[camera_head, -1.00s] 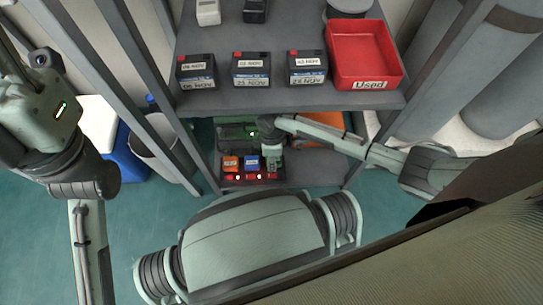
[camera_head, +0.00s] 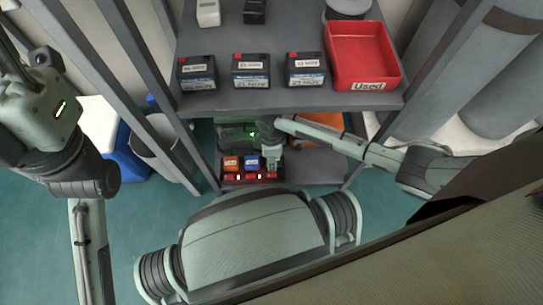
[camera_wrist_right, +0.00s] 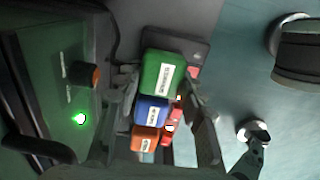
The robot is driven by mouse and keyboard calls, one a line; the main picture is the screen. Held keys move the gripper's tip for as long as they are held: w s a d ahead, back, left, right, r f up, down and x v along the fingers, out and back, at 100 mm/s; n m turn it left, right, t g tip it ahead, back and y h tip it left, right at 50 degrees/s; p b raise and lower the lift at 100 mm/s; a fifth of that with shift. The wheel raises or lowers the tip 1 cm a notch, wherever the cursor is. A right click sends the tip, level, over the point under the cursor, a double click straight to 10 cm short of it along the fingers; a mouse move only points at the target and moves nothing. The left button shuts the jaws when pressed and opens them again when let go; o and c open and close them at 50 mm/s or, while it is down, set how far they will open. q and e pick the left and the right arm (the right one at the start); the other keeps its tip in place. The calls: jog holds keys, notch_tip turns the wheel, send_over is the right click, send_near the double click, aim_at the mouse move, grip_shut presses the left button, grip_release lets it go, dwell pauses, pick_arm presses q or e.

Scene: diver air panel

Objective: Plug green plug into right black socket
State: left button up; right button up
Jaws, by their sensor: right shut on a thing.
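In the right wrist view, the green plug (camera_wrist_right: 163,76) with a white label stands between the fingers of my right gripper (camera_wrist_right: 166,92), which is shut on it. The plug is over the right end of the dark socket panel (camera_wrist_right: 188,46). It hides the right black socket, so I cannot tell whether it is seated. Beside it are the blue plug (camera_wrist_right: 151,111) and the orange plug (camera_wrist_right: 145,139). In the head view, my right gripper (camera_head: 271,160) is at the right end of the plug row on the lower shelf. My left gripper is out of view.
Red lit switches (camera_head: 254,177) line the panel's front. A green case (camera_wrist_right: 50,90) with a glowing green light is close beside the right gripper. The upper shelf (camera_head: 285,99) above carries batteries and a red bin (camera_head: 362,84). Frame posts flank the shelves.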

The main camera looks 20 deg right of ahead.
jog(key=shift+f, duration=0.55)
dwell(1.0)
jog(key=o, duration=1.4)
jog(key=shift+s, duration=0.1)
jog(key=shift+c, duration=0.2)
